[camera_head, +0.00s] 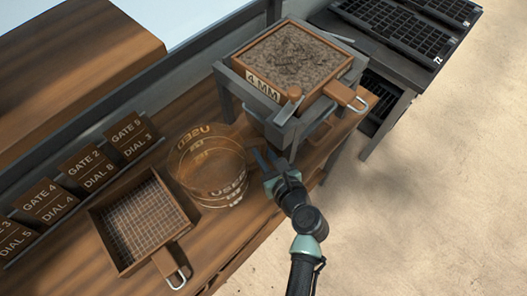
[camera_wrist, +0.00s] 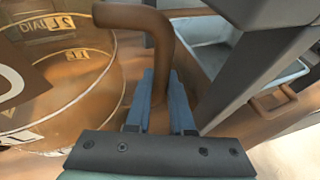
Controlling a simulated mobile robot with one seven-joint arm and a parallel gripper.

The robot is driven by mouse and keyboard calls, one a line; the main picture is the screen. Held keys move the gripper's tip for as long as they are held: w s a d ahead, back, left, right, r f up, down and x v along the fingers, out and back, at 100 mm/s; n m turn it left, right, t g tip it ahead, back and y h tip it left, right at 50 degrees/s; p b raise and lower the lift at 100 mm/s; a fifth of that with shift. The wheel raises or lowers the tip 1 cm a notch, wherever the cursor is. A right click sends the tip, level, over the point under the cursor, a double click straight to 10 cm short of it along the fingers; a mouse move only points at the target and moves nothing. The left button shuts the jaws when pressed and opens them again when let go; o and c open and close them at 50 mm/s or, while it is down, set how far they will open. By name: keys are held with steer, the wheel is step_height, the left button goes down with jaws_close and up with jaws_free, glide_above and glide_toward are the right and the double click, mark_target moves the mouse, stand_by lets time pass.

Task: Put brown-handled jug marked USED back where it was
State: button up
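The see-through amber jug (camera_head: 212,168) marked USED stands upright on the wooden bench, between the wire-mesh sieve and the grey stand. In the wrist view its clear wall (camera_wrist: 70,85) fills the left side, with lettering on it. Its brown handle (camera_wrist: 162,50) curves over and runs down between the blue fingers of my gripper (camera_wrist: 162,100). The fingers lie close on both sides of the handle and look shut on it. In the head view my gripper (camera_head: 268,162) is at the jug's right side. The fingertip contact is partly hidden.
The grey stand (camera_head: 283,128) bears a soil-filled sieve (camera_head: 345,95) marked 4 MM, close right of the jug. An empty mesh sieve (camera_head: 182,258) lies at front left. Dial and gate cards (camera_head: 88,167) line the back. Seed trays (camera_head: 400,38) stand at upper right.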

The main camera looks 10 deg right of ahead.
steer(key=o, duration=0.4)
steer(key=shift+r, duration=0.25)
steer(key=v, duration=1.2)
steer(key=shift+p, duration=0.35)
steer(key=shift+d+f, duration=0.1)
